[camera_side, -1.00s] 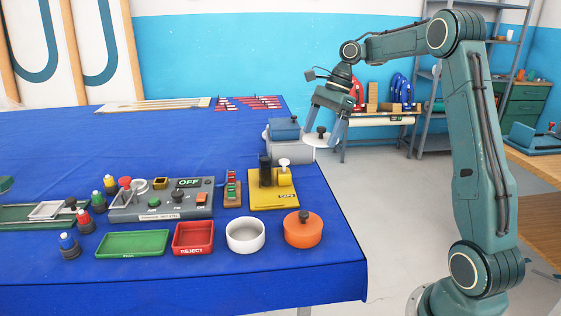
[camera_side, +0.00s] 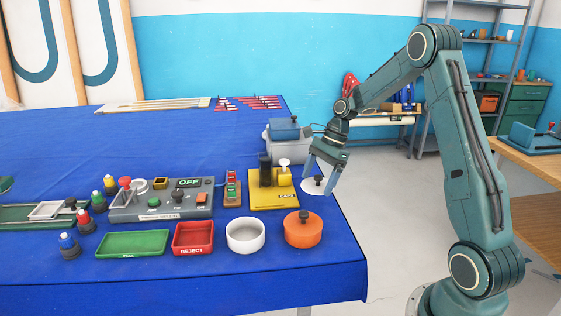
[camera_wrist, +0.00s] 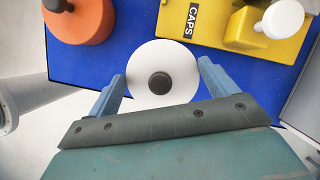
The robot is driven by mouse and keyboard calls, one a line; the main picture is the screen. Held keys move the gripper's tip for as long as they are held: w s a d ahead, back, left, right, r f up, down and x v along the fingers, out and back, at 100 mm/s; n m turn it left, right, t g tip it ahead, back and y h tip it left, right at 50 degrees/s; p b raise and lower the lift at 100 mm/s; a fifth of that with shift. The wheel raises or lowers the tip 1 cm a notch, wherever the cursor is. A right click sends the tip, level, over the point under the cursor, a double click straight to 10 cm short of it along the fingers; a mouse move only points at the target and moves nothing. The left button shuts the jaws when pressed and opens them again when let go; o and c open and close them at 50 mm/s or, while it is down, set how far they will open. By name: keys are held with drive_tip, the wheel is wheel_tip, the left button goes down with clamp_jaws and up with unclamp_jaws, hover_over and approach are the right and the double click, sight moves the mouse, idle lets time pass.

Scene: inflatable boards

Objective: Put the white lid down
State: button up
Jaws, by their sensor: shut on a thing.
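The white lid (camera_side: 311,188) is a flat round disc with a dark knob, close to the right edge of the blue table. It is also large in the wrist view (camera_wrist: 142,66). My gripper (camera_side: 320,182) is shut on it, with one finger at each side of its rim and the knob between them. In the wrist view my gripper (camera_wrist: 162,76) points down over the table edge. The lid looks level. I cannot tell whether it touches the table. The open white pot (camera_side: 245,249) stands left of the lid, nearer the front.
An orange lidded pot (camera_side: 303,231) stands just in front of the lid. A yellow caps holder (camera_side: 275,202) is to its left, and a grey bin (camera_side: 283,153) with a blue item stands behind. The front right table corner (camera_side: 347,272) is clear.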

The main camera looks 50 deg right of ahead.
sight(321, 184)
drive_tip(key=shift+f, duration=0.2)
drive_tip(key=shift+f, duration=2.05)
drive_tip(key=shift+f, duration=0.15)
drive_tip(key=o, duration=0.8)
drive_tip(key=v, duration=1.2)
drive_tip(key=shift+s, duration=0.1)
